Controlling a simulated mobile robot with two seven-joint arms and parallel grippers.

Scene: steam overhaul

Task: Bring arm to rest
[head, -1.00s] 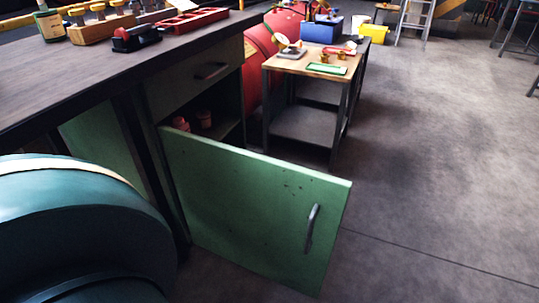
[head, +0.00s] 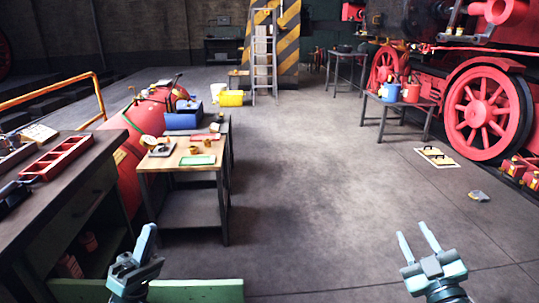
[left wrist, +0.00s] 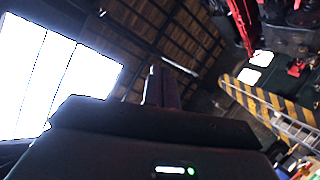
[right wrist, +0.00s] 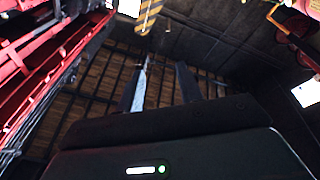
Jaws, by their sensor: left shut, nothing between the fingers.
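My left gripper (head: 148,232) points upward at the lower left of the head view, in front of the open green cabinet door (head: 200,291). Its fingers are together with nothing between them; they also show closed in the left wrist view (left wrist: 163,84). My right gripper (head: 414,230) points upward at the lower right over open floor. Its fingers stand apart and empty, and the right wrist view shows the same gap (right wrist: 160,85). Both wrist views look up toward the roof.
The workbench (head: 75,172) with a red tray (head: 60,158) is at left. A wooden-topped cart (head: 165,163) stands beyond the door. A small table (head: 402,101) and a red locomotive wheel (head: 482,112) are at right. The middle floor is clear.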

